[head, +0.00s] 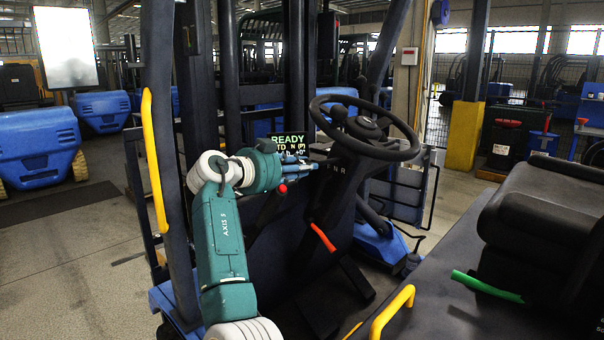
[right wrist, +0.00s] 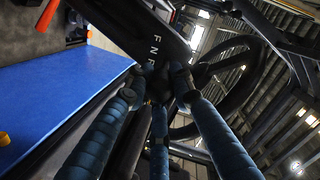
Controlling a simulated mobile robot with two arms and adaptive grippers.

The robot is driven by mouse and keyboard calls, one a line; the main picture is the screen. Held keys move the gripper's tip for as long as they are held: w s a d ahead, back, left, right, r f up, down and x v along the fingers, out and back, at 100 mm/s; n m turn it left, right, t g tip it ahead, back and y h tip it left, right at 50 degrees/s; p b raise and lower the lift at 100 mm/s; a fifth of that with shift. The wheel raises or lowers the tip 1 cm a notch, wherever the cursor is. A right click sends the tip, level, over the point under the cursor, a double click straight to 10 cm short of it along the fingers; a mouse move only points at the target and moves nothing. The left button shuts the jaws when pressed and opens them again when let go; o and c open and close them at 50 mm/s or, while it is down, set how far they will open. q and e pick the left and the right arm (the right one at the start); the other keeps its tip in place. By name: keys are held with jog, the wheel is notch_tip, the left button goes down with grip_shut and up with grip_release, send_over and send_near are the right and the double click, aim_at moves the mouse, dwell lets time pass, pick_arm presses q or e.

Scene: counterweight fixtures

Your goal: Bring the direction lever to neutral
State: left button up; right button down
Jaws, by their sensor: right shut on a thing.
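My right gripper (head: 313,166) reaches to the left side of the steering column (head: 338,172), just under the steering wheel (head: 365,127). The column's cover carries the white letters F, N and R. In the right wrist view the blue fingers of my right gripper (right wrist: 156,92) close together beside the F-N-R marks (right wrist: 153,52). They are shut on the direction lever, which is mostly hidden by the fingers and hard to make out against the dark column. A display (head: 288,145) behind the gripper shows READY in green and an N below it. My left gripper is out of view.
A yellow grab bar (head: 153,160) runs up the left pillar, and another (head: 392,312) stands at the front. A red-orange handle (head: 322,238) is below the column. The black seat (head: 545,225) and a green handle (head: 487,287) are at the right. A red knob (head: 283,188) sits near my wrist.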

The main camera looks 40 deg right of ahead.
jog(key=c, duration=1.6)
grip_release()
jog(key=shift+w, duration=0.1)
jog(key=shift+c, duration=0.2)
jog(key=shift+o, duration=0.5)
jog(key=shift+a, duration=0.15)
jog(key=shift+a+r, duration=0.1)
jog(key=shift+a, duration=0.25)
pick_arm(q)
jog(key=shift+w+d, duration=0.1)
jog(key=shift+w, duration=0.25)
pick_arm(e)
jog(key=v, duration=1.1)
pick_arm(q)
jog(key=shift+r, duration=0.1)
